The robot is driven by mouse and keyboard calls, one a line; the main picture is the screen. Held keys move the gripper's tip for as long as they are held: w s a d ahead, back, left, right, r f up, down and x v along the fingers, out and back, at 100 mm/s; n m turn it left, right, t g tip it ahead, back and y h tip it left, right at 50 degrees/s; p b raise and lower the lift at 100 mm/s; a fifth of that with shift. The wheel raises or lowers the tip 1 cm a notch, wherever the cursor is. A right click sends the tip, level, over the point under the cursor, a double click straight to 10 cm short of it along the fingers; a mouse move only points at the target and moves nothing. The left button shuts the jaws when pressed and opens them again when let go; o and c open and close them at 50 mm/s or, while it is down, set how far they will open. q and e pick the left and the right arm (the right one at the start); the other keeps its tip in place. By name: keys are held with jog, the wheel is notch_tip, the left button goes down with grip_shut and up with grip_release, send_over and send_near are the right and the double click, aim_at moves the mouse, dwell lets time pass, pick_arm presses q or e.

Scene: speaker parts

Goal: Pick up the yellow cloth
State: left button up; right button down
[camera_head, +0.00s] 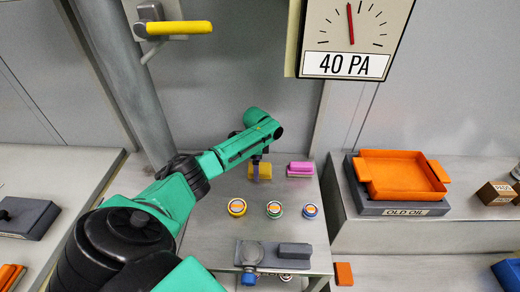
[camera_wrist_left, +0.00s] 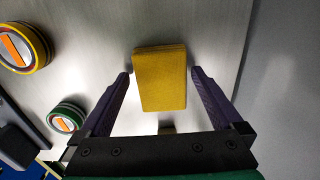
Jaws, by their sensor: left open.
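The yellow cloth (camera_wrist_left: 160,78) is a small folded block, lying on the metal table between the two fingers in the left wrist view. In the head view the yellow cloth (camera_head: 265,171) is at the back of the table, partly hidden by my left gripper (camera_head: 257,168). My left gripper (camera_wrist_left: 160,85) is open, with one finger on each side of the cloth. A gap shows between the cloth and each finger. I cannot tell exactly how high the fingertips are above the table. My right gripper is in neither view.
A pink block (camera_head: 300,169) lies right of the cloth. Three round tins, yellow (camera_head: 237,208), green (camera_head: 274,209) and blue (camera_head: 310,211), stand in front. A grey device (camera_head: 262,254) is at the table's front. An orange tray (camera_head: 400,175) sits on the right bench. A wall stands behind.

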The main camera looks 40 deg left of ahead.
pick_arm(q)
jog(key=c, duration=1.2)
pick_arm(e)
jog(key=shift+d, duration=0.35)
